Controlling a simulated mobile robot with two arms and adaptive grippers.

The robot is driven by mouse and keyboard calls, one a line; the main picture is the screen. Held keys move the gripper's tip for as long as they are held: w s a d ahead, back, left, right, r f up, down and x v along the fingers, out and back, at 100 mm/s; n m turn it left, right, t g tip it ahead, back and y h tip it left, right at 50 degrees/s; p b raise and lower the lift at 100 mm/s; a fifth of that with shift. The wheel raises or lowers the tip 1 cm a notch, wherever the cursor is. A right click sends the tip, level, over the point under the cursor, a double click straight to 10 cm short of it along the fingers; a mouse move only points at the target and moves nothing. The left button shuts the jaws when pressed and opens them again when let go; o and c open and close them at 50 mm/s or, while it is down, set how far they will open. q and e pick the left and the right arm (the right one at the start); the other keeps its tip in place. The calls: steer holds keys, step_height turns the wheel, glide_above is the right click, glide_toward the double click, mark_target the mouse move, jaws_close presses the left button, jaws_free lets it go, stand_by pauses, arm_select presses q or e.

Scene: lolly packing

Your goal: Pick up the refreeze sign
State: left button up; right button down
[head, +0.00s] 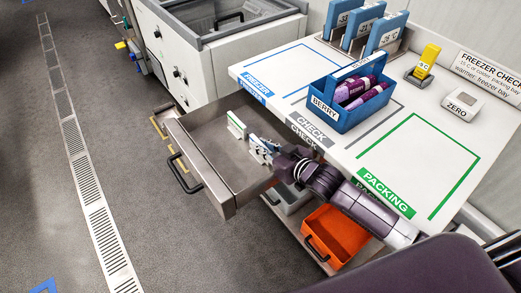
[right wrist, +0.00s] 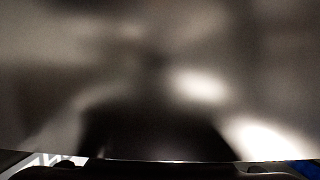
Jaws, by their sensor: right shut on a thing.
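The drawer (head: 216,198) under the bench stands open. A small white sign with a green edge (head: 236,125) stands inside it. A blue-and-white sign (head: 262,148) is beside it, partly covered by my right gripper (head: 272,156); its lettering is too small to read, so I cannot tell if it is the refreeze sign. My right gripper reaches into the drawer from the right and is shut on this blue-and-white sign. The right wrist view is mostly a blurred grey metal surface, with a white piece with dark marks (right wrist: 45,159) at its lower left. My left gripper is not in view.
The bench top holds a blue BERRY basket (head: 350,112) with purple packs, a yellow device (head: 424,65) and a ZERO block (head: 462,104). An orange bin (head: 335,232) sits below, near my right arm.

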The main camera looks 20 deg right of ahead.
step_height(320, 180, up, 20)
steer(key=s+d+f+n+g+y, duration=0.1)
steer(key=s+f+n+g+y, duration=0.15)
steer(key=s+f, duration=0.4)
steer(key=s+r+n+g+y, duration=0.2)
steer(key=s+r+n+y, duration=0.2)
steer(key=s, duration=0.6)
steer(key=shift+s+d+r+p, duration=0.25)
steer(key=shift+s+d+p, duration=0.15)
steer(key=shift+p, duration=0.05)
steer(key=shift+d, duration=0.1)
